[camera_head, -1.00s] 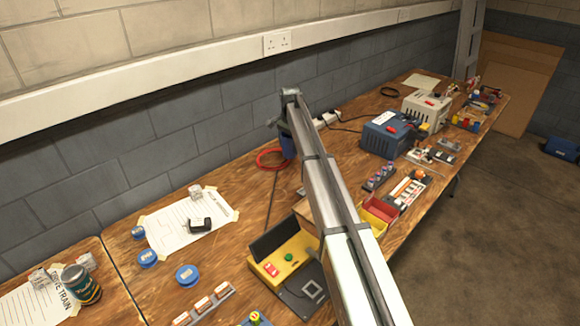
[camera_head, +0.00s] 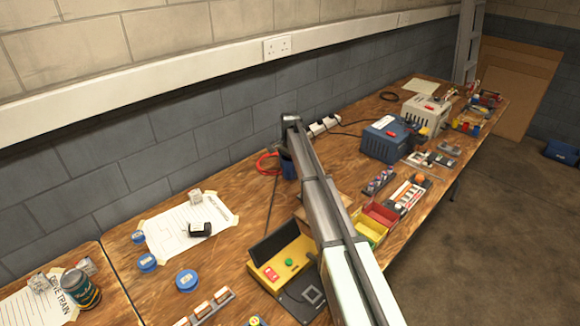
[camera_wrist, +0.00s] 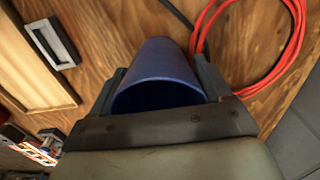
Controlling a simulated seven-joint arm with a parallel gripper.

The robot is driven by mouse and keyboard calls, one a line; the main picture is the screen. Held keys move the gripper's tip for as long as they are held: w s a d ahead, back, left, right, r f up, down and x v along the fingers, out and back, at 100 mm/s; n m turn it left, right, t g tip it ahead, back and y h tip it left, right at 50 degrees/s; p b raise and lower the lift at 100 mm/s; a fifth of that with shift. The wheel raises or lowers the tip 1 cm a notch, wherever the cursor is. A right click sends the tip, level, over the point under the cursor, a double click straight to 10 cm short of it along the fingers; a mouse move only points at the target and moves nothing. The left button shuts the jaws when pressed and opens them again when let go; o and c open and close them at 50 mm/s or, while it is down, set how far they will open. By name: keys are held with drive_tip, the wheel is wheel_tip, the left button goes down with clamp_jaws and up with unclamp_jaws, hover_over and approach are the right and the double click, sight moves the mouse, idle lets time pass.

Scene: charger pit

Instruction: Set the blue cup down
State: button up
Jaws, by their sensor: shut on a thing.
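The blue cup (camera_wrist: 165,70) is between the fingers of my gripper (camera_wrist: 158,88) in the wrist view, with its open mouth towards the wrist camera. My gripper is shut on it, one finger on each side. In the head view only part of the cup (camera_head: 287,167) shows, behind my arm, just right of the red cable. The fingers are mostly hidden there by the arm. The cup is over or on the wooden bench (camera_head: 225,250); I cannot tell whether its base touches the wood.
A coiled red cable (camera_wrist: 203,35) lies close beside the cup. A white power strip (camera_head: 322,126) lies behind, near the wall. A blue power unit (camera_head: 385,140) stands to the right. A yellow control box (camera_head: 283,262) and red and yellow bins (camera_head: 370,228) are nearer.

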drive_tip(key=shift+f, duration=0.15)
drive_tip(key=o, duration=1)
wheel_tip(320, 180, up, 12)
drive_tip(key=shift+r, duration=0.15)
